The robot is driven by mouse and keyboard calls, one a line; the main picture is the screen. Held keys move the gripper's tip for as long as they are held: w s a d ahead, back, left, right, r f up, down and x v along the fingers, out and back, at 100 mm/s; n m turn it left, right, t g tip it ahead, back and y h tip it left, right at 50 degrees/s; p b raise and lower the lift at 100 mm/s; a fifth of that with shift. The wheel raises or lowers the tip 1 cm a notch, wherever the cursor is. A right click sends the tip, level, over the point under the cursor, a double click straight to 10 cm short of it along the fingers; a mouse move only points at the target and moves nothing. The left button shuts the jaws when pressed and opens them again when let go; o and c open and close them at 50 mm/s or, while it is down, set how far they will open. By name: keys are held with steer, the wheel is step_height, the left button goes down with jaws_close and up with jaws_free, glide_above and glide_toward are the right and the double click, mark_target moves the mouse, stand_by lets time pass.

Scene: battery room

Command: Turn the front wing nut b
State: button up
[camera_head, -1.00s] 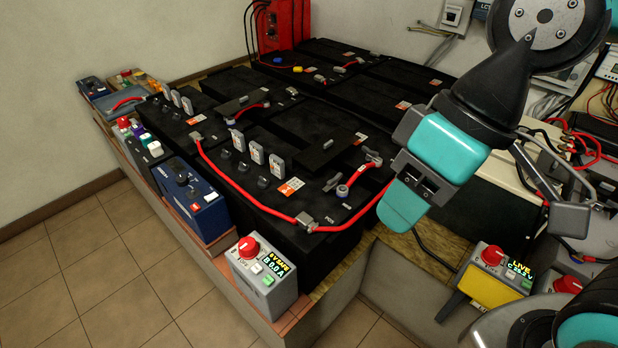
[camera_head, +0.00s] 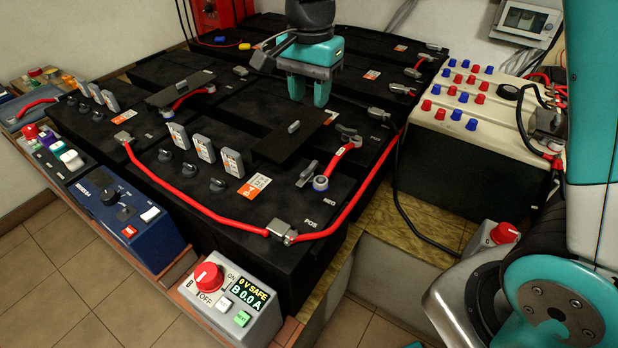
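The front battery (camera_head: 220,235) is a black block with a NEG and a POS terminal on its top. At POS, a grey clamp (camera_head: 282,232) joins red cables. I cannot tell for certain which piece is wing nut b. My gripper (camera_head: 310,101) points down over the batteries, behind the front battery's terminals. Its two teal fingers are apart with nothing visible between them.
A raised black lid with a handle (camera_head: 292,143) lies between gripper and NEG terminal. Upright grey tabs (camera_head: 205,148) stand left. A cream box (camera_head: 475,130) with red and blue posts is at right.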

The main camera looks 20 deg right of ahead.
mark_target(310, 167)
steer(key=shift+m, duration=0.4)
steer(key=f, duration=0.6)
steer(key=f+b, duration=0.1)
steer(key=f, duration=0.5)
steer(key=f+b, duration=0.1)
steer(key=f, duration=0.5)
steer(key=shift+w+d, duration=0.15)
steer(key=shift+w, duration=0.1)
steer(key=shift+r, duration=0.1)
jaws_close()
